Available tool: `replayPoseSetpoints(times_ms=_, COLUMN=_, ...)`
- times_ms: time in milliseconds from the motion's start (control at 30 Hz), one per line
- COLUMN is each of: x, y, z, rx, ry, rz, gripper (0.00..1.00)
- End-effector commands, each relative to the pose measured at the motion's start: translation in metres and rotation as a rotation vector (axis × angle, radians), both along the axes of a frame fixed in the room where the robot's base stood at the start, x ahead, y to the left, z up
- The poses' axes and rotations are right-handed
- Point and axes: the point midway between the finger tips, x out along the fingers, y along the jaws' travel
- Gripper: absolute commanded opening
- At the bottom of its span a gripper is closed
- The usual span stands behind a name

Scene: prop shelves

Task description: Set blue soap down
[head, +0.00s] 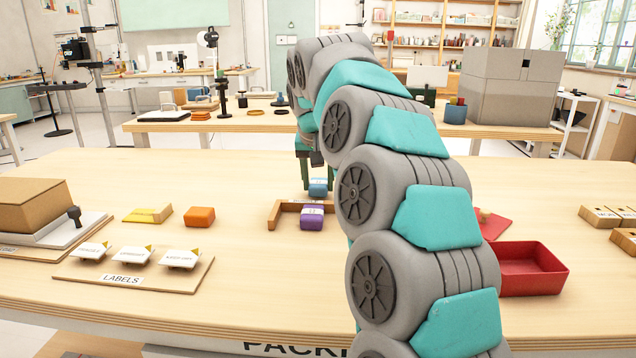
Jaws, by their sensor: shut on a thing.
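The blue soap (318,188) is a small block near the middle of the table, below my arm. My gripper (317,178) points down and is shut on it; the fingertips are small and partly hidden. The blue soap appears just behind the purple soap (312,219), by a low wooden frame (287,214). I cannot tell whether the blue soap touches the table or the frame. The purple soap sits at the frame's front. My arm hides the frame's right part. An orange soap (199,216) lies apart to the left.
A yellow wedge-like item (147,214) and a labels board (135,272) with white tags lie left. A cardboard box (33,204) stands far left. A red tray (530,270) is right of my arm, wooden blocks (600,216) farther right. The table's front middle is clear.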

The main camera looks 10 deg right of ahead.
Motion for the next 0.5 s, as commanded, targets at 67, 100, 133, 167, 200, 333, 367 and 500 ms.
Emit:
replayPoseSetpoints(times_ms=67, x=-0.0005, y=0.0006, z=-0.0047, rx=0.000, ry=0.002, rz=0.002, gripper=0.00)
replayPoseSetpoints(times_ms=100, x=-0.0001, y=0.0006, z=-0.0051, rx=-0.001, ry=0.000, rz=0.002, gripper=0.00)
replayPoseSetpoints(times_ms=133, x=0.0001, y=0.0006, z=-0.0051, rx=0.000, ry=0.000, rz=0.002, gripper=0.00)
replayPoseSetpoints(times_ms=167, x=0.0002, y=0.0006, z=-0.0048, rx=0.000, ry=-0.001, rz=0.001, gripper=0.00)
replayPoseSetpoints(times_ms=200, x=0.0003, y=0.0005, z=-0.0048, rx=0.000, ry=-0.001, rz=0.001, gripper=0.00)
replayPoseSetpoints(times_ms=333, x=0.0003, y=0.0004, z=-0.0054, rx=0.000, ry=-0.001, rz=0.001, gripper=0.00)
replayPoseSetpoints(times_ms=367, x=0.0003, y=0.0003, z=-0.0063, rx=0.000, ry=-0.001, rz=0.001, gripper=0.00)
replayPoseSetpoints(times_ms=500, x=0.0005, y=0.0004, z=-0.0076, rx=0.000, ry=-0.001, rz=0.001, gripper=0.58)
